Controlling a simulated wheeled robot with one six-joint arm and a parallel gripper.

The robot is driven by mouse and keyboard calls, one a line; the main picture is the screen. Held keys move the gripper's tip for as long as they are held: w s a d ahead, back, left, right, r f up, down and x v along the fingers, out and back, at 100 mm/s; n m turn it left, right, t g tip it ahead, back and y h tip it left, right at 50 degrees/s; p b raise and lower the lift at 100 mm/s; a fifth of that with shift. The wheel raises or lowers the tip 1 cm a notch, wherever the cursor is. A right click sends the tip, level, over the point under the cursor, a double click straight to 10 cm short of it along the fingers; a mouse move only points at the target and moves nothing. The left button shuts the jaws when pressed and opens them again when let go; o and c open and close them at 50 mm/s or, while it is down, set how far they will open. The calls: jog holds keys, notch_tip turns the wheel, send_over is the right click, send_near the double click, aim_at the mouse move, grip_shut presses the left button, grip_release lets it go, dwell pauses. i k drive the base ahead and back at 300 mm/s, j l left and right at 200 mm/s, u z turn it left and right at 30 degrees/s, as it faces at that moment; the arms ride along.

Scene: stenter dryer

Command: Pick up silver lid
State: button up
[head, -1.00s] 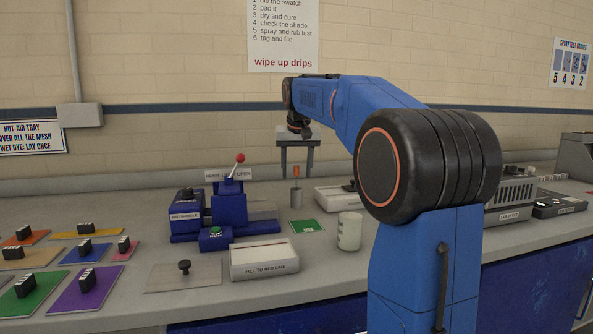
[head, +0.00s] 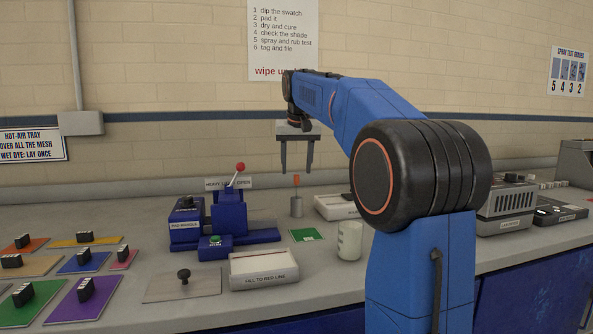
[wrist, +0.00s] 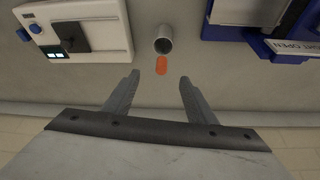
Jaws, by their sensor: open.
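The silver lid (head: 205,282) is a flat grey plate with a black knob (head: 183,275). It lies on the bench at the front, left of a white open tray (head: 264,269) marked with a fill line. My gripper (head: 297,170) is open and empty, with its fingers pointing down, high above the back of the bench. It is to the right of the lid, farther back and well above it. In the wrist view my open fingers (wrist: 157,80) have nothing between them, and the lid does not show there.
A blue padding machine (head: 230,215) with a red-knobbed lever stands behind the lid. A metal cup with an orange-topped stick (head: 296,205) is below my gripper. A white cup (head: 349,240) stands right of the tray. Coloured plates with black-handled blocks (head: 85,300) lie at the left.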

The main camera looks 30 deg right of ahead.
aim_at(184, 283)
jog(key=k, duration=1)
